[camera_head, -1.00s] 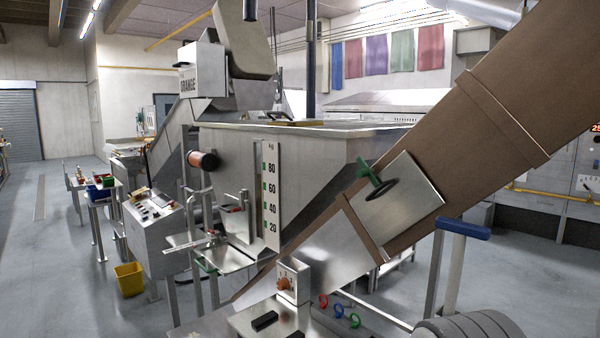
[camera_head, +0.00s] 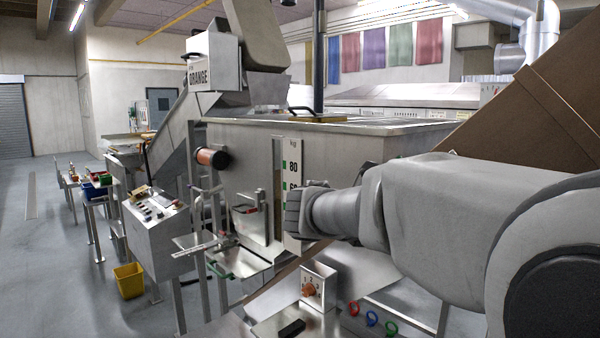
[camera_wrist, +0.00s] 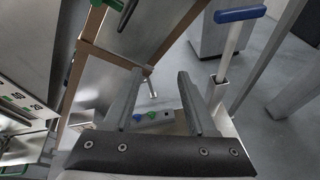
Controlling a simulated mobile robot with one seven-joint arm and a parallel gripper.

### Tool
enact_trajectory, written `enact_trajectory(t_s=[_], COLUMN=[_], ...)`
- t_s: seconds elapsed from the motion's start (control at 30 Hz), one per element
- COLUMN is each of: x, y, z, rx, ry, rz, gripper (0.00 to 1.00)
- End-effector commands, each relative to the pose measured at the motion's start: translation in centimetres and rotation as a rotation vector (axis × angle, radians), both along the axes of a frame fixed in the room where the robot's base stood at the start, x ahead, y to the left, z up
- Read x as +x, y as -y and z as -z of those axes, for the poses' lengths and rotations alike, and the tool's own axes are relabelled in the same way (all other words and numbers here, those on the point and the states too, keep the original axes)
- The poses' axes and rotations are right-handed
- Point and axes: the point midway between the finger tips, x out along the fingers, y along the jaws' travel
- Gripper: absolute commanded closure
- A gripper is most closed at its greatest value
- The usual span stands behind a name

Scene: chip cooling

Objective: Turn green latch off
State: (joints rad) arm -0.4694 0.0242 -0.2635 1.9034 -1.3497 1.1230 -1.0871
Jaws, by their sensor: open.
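A green latch part (camera_wrist: 115,4) with a dark piece beside it shows at the top edge of the wrist view, on the metal panel (camera_wrist: 118,38) of the brown chute. Most of it is cut off by the frame. In the head view my arm covers that panel, so the latch is hidden there. My gripper (camera_wrist: 160,75) is open and empty, its two fingers apart and pointing up the wrist picture. The latch lies ahead and to the left of the fingertips, not between them.
Red, blue and green rings (camera_head: 391,328) sit low in front. A knob box (camera_head: 318,288) stands left of them. A blue-topped handle (camera_wrist: 240,14) rises to the right of my fingers. The brown chute (camera_head: 525,115) slopes behind my arm, beside the scaled metal tank (camera_head: 345,145).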

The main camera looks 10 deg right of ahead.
Motion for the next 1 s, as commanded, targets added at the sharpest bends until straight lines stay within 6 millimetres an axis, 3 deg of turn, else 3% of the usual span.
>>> enact_trajectory(t_s=[0.1, 0.2, 0.43, 0.57, 1.0], x=[3.6, 5.6, 7.4, 8.4, 14.1], y=[-2.1, -3.5, -4.6, -3.3, 4.3], z=[-2.3, -3.8, -5.2, -5.2, -5.3], rx=[-0.241, -0.391, -0.524, -0.526, -0.524], ry=[-0.080, -0.125, -0.162, -0.164, -0.163], rz=[-0.088, -0.132, -0.162, -0.160, -0.159], gripper=[0.43, 0.43, 0.43, 0.43, 0.43])
